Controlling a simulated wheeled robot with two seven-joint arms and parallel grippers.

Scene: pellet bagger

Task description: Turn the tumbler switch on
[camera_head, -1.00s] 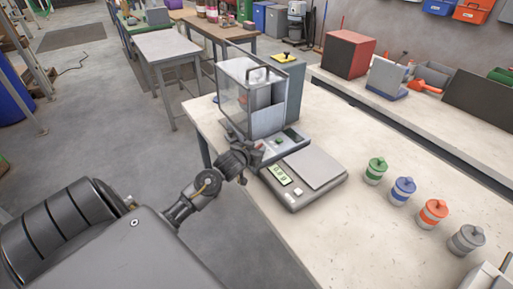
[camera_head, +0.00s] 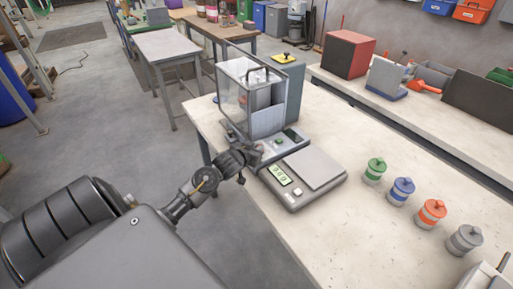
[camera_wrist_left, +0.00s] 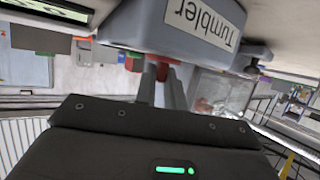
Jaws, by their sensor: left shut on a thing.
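The tumbler is a clear-walled box with a dark handle (camera_head: 252,92) on a grey base, at the near-left part of the long bench. In the left wrist view its base carries a "Tumbler" label (camera_wrist_left: 203,20), upside down. My left gripper (camera_head: 254,154) is at the front left of that base. In the left wrist view the left gripper (camera_wrist_left: 163,84) is shut, its fingers reaching under the labelled base. A small red part, seemingly the tumbler switch (camera_wrist_left: 156,61), shows at the fingertips, mostly hidden by them. My right gripper is not in view.
A scale (camera_head: 307,180) with a lit green display stands close to the right of my left gripper. Several lidded jars (camera_head: 402,190) stand in a row further right. A grey box (camera_head: 290,85) stands behind the tumbler. The bench middle is clear.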

